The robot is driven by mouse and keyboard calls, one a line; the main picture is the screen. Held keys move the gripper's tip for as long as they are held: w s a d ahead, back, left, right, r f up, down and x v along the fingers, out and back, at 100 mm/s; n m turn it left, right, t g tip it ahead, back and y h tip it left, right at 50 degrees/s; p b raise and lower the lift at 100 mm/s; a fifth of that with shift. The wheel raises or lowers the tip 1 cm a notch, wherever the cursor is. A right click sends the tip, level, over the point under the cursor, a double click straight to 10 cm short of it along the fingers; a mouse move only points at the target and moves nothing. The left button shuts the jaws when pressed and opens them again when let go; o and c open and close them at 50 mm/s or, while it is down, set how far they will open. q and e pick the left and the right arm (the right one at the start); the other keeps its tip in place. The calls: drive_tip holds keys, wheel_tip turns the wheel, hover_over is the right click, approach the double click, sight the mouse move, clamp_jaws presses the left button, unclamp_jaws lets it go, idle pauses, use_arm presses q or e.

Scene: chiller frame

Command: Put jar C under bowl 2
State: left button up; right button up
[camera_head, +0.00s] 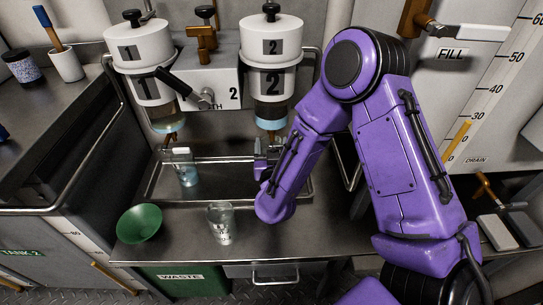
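Bowl 2 (270,83) is a white lidded vessel marked 2, with a clear lower part holding dark liquid above a blue band. A clear glass jar (220,226) with small, unreadable markings stands upright on the steel counter, in front of the recessed tray. Another small jar (188,177) with pale blue liquid stands in the tray below bowl 1 (142,48); I cannot read a letter on it. My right gripper (262,166) is below bowl 2, mostly hidden behind my purple forearm. Whether it holds something is hidden. My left gripper is out of view.
A green bowl (139,223) sits on the counter at left. A rail runs around the tray (230,185). A green waste bin (180,281) is below the counter. Two flat pads (497,231) lie at right. The counter between the green bowl and the glass jar is clear.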

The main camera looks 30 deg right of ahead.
wheel_tip(320, 180, down, 4)
drive_tip(key=shift+r+b, duration=0.1)
drive_tip(key=shift+b, duration=0.65)
drive_tip(key=shift+r, duration=0.2)
drive_tip(key=shift+f, duration=0.15)
drive_tip(key=o, duration=1.5)
drive_tip(key=shift+c, duration=0.2)
drive_tip(key=shift+a+r, duration=0.1)
drive_tip(key=shift+r, duration=0.1)
drive_tip(key=p+v, duration=0.1)
drive_tip(key=v, duration=1.1)
drive_tip(key=shift+f, duration=0.15)
